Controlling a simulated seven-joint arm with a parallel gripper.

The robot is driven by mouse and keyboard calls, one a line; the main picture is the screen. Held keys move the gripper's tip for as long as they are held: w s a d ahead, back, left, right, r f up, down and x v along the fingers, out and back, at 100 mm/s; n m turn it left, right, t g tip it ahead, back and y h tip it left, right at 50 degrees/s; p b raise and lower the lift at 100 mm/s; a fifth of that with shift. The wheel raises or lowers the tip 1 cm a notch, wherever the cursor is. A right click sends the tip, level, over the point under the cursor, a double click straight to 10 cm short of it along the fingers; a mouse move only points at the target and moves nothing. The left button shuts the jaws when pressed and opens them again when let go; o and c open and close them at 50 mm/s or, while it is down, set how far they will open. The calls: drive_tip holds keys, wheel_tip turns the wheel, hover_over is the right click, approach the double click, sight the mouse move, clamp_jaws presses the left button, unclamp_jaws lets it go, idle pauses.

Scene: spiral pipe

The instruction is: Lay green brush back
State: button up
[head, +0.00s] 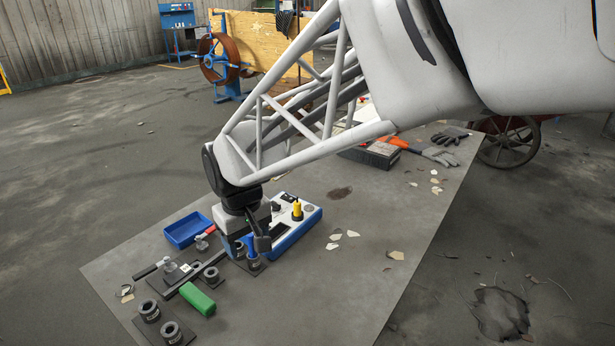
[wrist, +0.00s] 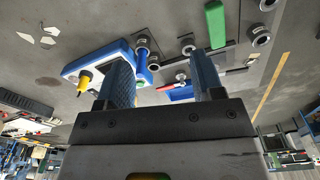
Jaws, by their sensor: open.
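A green block-shaped piece, which looks like the green brush (head: 197,298), lies on the grey mat beside a dark strip, close to several dark ring-shaped holders (head: 171,331). It also shows at the top of the wrist view (wrist: 215,24), beyond my fingertips and apart from them. My gripper (wrist: 164,72) is open, with nothing held between its two blue-grey fingers. In the head view my gripper (head: 246,246) hangs over the mat beside the white-and-blue box, up and right of the green piece. Bristles on the green piece cannot be made out.
A white-and-blue box (head: 307,222) with a yellow-handled tool (head: 297,209) stands right of my gripper. A blue tray (head: 188,230) lies left. A blue upright piece (wrist: 142,68) stands by a ring holder.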

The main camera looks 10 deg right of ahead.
drive_tip(key=s+d+r+m+t, duration=0.1)
drive_tip(key=s+d+r+m, duration=0.1)
drive_tip(key=s+d, duration=0.6)
drive_tip(key=s+d+r+m, duration=0.2)
drive_tip(key=s+d+m, duration=0.2)
drive_tip(key=s+d, duration=0.5)
drive_tip(key=d, duration=0.5)
drive_tip(key=shift+d+r+t, duration=0.25)
drive_tip(key=shift+d+t, duration=0.05)
drive_tip(key=shift+t, duration=0.1)
drive_tip(key=shift+h, duration=0.3)
